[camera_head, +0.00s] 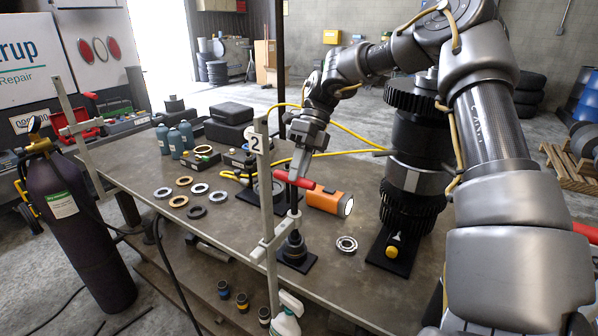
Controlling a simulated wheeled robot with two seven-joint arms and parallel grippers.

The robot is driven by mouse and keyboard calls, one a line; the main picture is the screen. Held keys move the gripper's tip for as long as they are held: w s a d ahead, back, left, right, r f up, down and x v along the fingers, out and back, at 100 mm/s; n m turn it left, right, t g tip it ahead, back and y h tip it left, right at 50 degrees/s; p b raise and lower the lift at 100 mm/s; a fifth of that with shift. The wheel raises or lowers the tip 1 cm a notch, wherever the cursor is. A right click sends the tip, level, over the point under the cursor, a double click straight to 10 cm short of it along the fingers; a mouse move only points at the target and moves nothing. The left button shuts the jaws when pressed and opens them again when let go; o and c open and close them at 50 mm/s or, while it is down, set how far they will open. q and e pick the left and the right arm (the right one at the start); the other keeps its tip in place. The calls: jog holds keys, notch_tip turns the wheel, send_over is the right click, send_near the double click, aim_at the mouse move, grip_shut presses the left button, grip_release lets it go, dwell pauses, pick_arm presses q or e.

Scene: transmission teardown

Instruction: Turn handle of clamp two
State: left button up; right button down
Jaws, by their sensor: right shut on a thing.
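Clamp two is a grey metal bar clamp (267,200) with a round "2" tag (254,143), standing at the near edge of the table. Its red handle (305,184) lies across the top of a dark upright screw (294,201). My right gripper (297,174) comes down from above and is shut on the red handle, and its fingers hide part of it. Below the screw is a dark cylindrical part (293,246) on a black base plate. My left gripper is out of view.
A tall dark gear assembly (413,140) stands right of the clamp. An orange flashlight (326,201) lies close behind the handle. Several rings (196,212) lie on the table (140,182) to the left. Another clamp (72,125) stands at the left edge. A spray bottle (286,318) is in front.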

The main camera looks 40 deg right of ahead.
dwell(0.5)
jog(key=c, duration=1.3)
grip_release()
jog(key=shift+d, duration=0.1)
jog(key=shift+b+v, duration=0.45)
jog(key=shift+v, duration=4.9)
